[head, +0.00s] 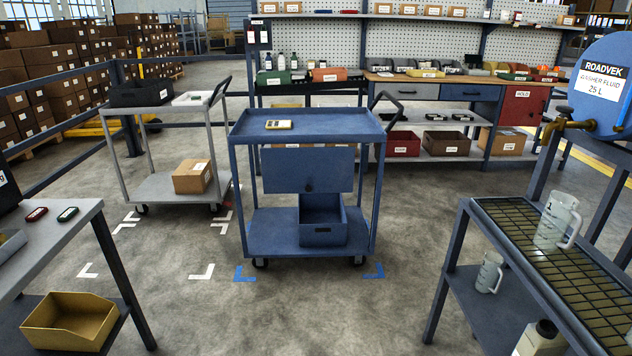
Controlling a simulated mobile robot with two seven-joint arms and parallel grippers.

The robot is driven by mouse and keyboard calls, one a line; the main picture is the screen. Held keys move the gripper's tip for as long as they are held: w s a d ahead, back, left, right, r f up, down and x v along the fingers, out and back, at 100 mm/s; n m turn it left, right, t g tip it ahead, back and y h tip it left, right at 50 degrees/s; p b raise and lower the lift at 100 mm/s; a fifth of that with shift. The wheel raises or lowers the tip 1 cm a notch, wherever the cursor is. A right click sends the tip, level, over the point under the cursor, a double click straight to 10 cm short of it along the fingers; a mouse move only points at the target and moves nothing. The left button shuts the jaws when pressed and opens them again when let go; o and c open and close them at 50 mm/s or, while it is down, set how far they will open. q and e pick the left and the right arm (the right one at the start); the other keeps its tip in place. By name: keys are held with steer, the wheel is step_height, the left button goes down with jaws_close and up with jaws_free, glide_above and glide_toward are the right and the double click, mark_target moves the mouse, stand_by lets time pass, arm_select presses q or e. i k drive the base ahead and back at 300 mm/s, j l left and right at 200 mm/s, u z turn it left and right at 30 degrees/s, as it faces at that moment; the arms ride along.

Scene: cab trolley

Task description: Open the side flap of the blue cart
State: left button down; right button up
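The blue cart (256,127) stands upright in the middle of the head view, a little way ahead of me. Its side flap (300,165) is a flat blue panel facing me between the posts, below the top tray. The flap hangs about upright, with a small dark knob (309,187) near its lower edge. A blue bin (323,236) with a dark slot sits on the cart's lower shelf, its upper part partly behind the flap. Neither of my grippers shows in this view.
A beige device (278,125) lies on the cart's top. A grey trolley with a cardboard box (192,176) stands at left. A bench with a yellow bin (70,321) is near left. A rack with a grate (580,290) is near right. Floor before the cart is clear.

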mark_target(302, 170)
steer(key=i+l+u, duration=0.1)
steer(key=i, duration=0.5)
steer(key=i+j+u, duration=0.15)
steer(key=i, duration=0.55)
steer(key=i+j+u, duration=0.15)
steer(key=i+j, duration=0.15)
steer(key=i, duration=0.4)
steer(key=i+j+u, duration=0.1)
steer(key=i, duration=0.6)
